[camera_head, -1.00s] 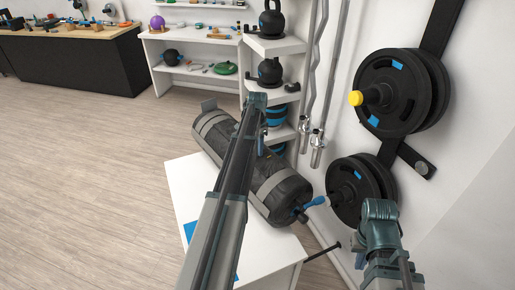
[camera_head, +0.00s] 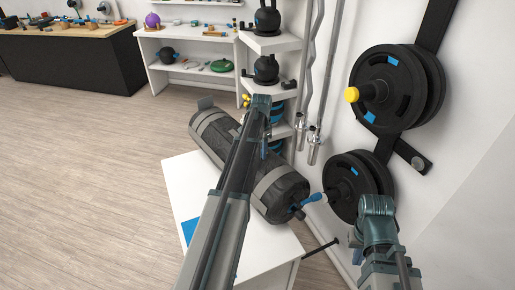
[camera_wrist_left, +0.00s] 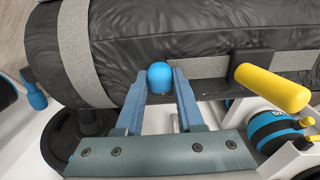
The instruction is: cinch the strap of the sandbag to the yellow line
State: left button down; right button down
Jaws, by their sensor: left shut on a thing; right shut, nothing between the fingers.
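The dark grey sandbag (camera_head: 214,133) lies lengthwise on a white table, with lighter grey bands around it. In the left wrist view, a grey strap (camera_wrist_left: 205,67) runs along the sandbag's side. A blue rounded knob (camera_wrist_left: 160,76) sits at its left end, and a black block (camera_wrist_left: 250,62) with a yellow cylinder (camera_wrist_left: 275,88) is at its right. My left gripper (camera_wrist_left: 160,82) is shut on the blue knob, close to the sandbag. In the head view my left arm hides much of it. I cannot make out a yellow line.
The white table (camera_head: 186,180) carries a blue patch near its front. Black weight plates (camera_head: 395,90) hang on the wall at the right. A corner shelf (camera_head: 275,40) with kettlebells stands behind the sandbag. Open floor (camera_head: 80,180) lies to the left.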

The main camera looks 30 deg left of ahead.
pick_arm(q)
jog(key=c, duration=0.5)
grip_release()
jog(key=shift+a, duration=0.1)
jog(key=shift+r, duration=0.1)
notch_tip(320, 180, up, 14)
jog(key=p, duration=1.4)
jog(key=shift+f, duration=0.25)
jog(key=s+d+f+b, duration=0.3)
jog(key=d, duration=0.3)
jog(key=s+d+f+b, duration=0.3)
jog(key=d+b, duration=0.1)
jog(key=d, duration=0.2)
jog(key=s+d+f+b, duration=0.3)
jog(key=d+f, duration=0.1)
jog(key=d, duration=0.3)
jog(key=shift+s, duration=0.15)
jog(key=shift+n+y, duration=0.4)
jog(key=shift+y, duration=0.2)
jog(key=s+d+f+b, duration=0.3)
jog(key=s+d, duration=0.1)
jog(key=s, duration=0.1)
jog(key=s+d+f+b, duration=0.4)
jog(key=s+d, duration=0.1)
jog(key=s, duration=0.1)
jog(key=s+d+f+b, duration=0.3)
jog(key=s+d, duration=0.2)
jog(key=shift+s+f+b, duration=0.15)
jog(key=shift+s+b, duration=0.15)
jog(key=shift+b, duration=0.05)
